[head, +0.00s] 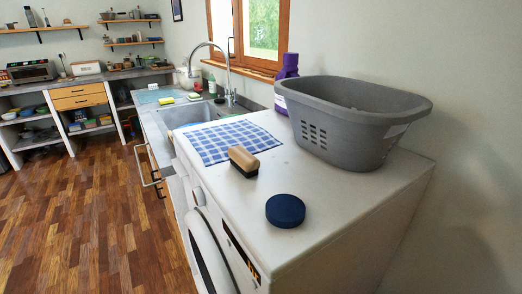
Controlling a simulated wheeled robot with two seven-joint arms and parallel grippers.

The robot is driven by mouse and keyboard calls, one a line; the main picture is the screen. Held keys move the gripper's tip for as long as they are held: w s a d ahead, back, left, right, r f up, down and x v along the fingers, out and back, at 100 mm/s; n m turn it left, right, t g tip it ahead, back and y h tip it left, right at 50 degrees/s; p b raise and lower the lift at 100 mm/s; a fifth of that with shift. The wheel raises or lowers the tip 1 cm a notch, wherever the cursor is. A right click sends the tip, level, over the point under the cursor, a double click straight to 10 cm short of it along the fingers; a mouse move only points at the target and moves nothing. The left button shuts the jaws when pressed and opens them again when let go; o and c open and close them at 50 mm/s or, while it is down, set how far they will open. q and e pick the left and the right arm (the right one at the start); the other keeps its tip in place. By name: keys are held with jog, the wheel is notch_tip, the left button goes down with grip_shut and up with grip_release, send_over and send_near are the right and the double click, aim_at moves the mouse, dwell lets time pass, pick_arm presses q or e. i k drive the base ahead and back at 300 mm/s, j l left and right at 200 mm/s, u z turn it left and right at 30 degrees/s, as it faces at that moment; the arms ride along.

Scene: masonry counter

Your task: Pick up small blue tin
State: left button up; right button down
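A small round dark blue tin (285,211) lies flat on the white top of a washing machine (330,205), near its front right part. Nothing touches or covers the tin. Neither of my grippers shows in the head view.
A wooden brush (243,161) lies behind and left of the tin, by a blue checked cloth (220,141). A large grey basket (350,120) stands behind right, with a purple bottle (288,68) beside it. A sink (187,113) lies beyond. The top around the tin is clear.

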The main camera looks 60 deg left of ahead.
aim_at(285, 211)
jog(key=i+j+u, duration=0.1)
jog(key=u, duration=1.35)
